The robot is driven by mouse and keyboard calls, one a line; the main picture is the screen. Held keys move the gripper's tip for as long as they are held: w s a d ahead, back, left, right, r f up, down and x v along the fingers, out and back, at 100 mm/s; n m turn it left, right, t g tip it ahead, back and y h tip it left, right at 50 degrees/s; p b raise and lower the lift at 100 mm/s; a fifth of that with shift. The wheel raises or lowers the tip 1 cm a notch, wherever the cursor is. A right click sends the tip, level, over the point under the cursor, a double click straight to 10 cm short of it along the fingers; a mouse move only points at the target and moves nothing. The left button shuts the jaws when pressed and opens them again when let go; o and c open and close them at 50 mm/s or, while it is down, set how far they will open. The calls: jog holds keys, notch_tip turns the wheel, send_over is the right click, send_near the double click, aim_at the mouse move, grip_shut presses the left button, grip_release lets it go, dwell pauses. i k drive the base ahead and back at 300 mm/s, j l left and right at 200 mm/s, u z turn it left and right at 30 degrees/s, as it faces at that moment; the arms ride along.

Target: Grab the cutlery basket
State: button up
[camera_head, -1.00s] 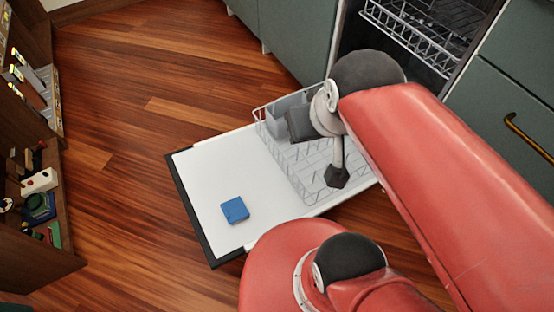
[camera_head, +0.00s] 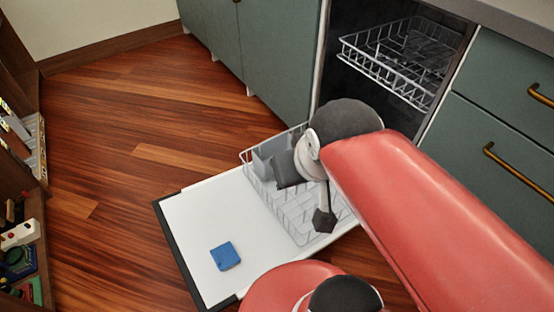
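The cutlery basket looks to be the grey bin (camera_head: 266,154) at the back left of the lower wire rack (camera_head: 250,170). The rack rests on the open white dishwasher door (camera_head: 200,225). My gripper (camera_head: 305,196) hangs over the rack, just right of and nearer than the grey bin. Its two dark fingertips are spread apart, one close beside the bin and one lower right. Nothing shows between them. The near finger and hand hide part of the bin, so I cannot tell whether they touch.
A blue block (camera_head: 225,256) lies on the door's left part. The upper wire rack (camera_head: 395,65) sits in the dishwasher opening. Green cabinets (camera_head: 270,50) stand behind, with drawers (camera_head: 500,130) at right. A shelf with small items (camera_head: 22,235) is at left. The wooden floor between is clear.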

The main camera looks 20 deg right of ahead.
aim_at(261, 154)
jog(key=z, duration=0.4)
jog(key=j+z, duration=0.15)
jog(key=z, duration=0.25)
jog(key=k+z, duration=0.1)
jog(key=z, duration=0.75)
jog(key=k+j+z, duration=0.1)
jog(key=k+j, duration=0.25)
jog(key=k, duration=0.2)
